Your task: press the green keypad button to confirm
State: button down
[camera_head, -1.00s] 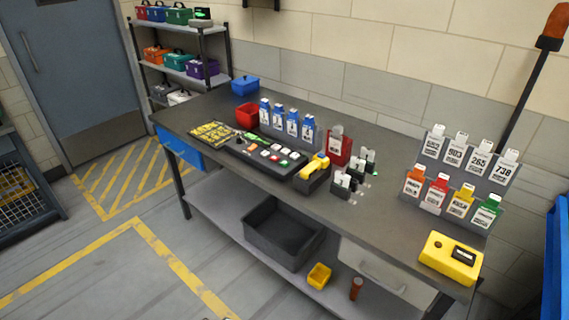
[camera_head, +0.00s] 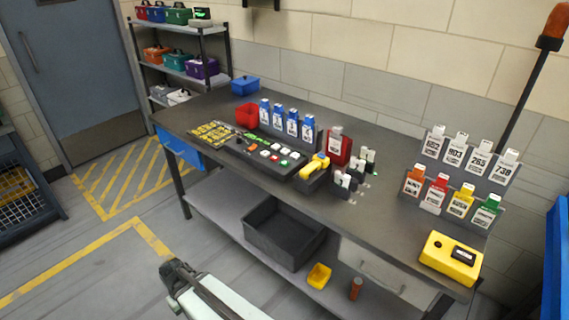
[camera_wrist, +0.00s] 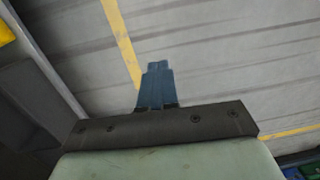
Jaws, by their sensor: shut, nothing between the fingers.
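A dark button panel (camera_head: 240,149) lies on the workbench, with small white, red and green buttons. A green button (camera_head: 284,163) shows near its right end in the head view. The labels are too small to read. My gripper (camera_wrist: 157,65) shows in the wrist view with its blue fingers together and nothing between them. In the head view, the end of my arm (camera_head: 178,276) is at the bottom, in front of the bench and well apart from the panel. The panel is not in the wrist view.
A yellow handset (camera_head: 314,167) stands right of the panel. A red bin (camera_head: 247,115) and blue-tagged holders (camera_head: 292,123) stand behind it. Card racks (camera_head: 455,180) and a yellow box (camera_head: 450,260) are at the right. The floor (camera_head: 90,265) left of my arm is clear.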

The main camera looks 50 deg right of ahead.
jog(key=w+d+r+m+t+y, duration=0.1)
jog(key=w+d+r+m+t, duration=0.1)
jog(key=w+d+r, duration=0.7)
notch_tip(320, 180, up, 33)
jog(key=m+t, duration=0.5)
jog(key=t, duration=0.3)
send_over(287, 163)
jog(key=shift+f+h, duration=0.2)
jog(key=shift+h, duration=0.1)
jog(key=shift+f, duration=4.45)
